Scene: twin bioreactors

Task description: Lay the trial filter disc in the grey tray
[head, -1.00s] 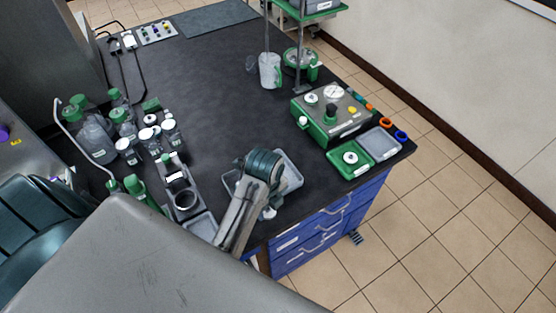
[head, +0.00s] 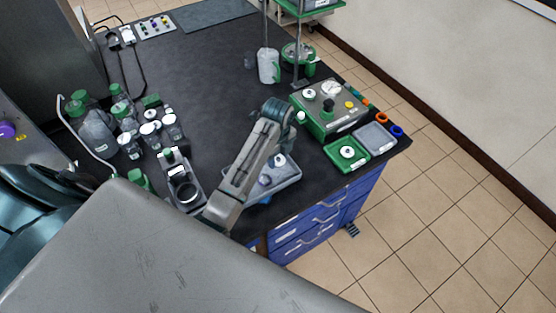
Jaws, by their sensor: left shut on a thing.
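My left gripper (head: 278,160) hangs below my bent wrist, over the middle grey container near the front edge of the bench. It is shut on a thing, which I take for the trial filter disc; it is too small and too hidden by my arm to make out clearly. The grey tray (head: 375,137) lies at the right end of the bench and looks empty. It is to the right of my gripper and apart from it. Beside it is a green tray (head: 334,151) with a white round piece (head: 348,152) in it. My right gripper is not in view.
A green-sided instrument box (head: 330,108) stands behind the two trays. Orange and blue rings (head: 397,131) lie along the right edge. A grey container (head: 291,177) is under my arm. Bottles (head: 150,130) crowd the left.

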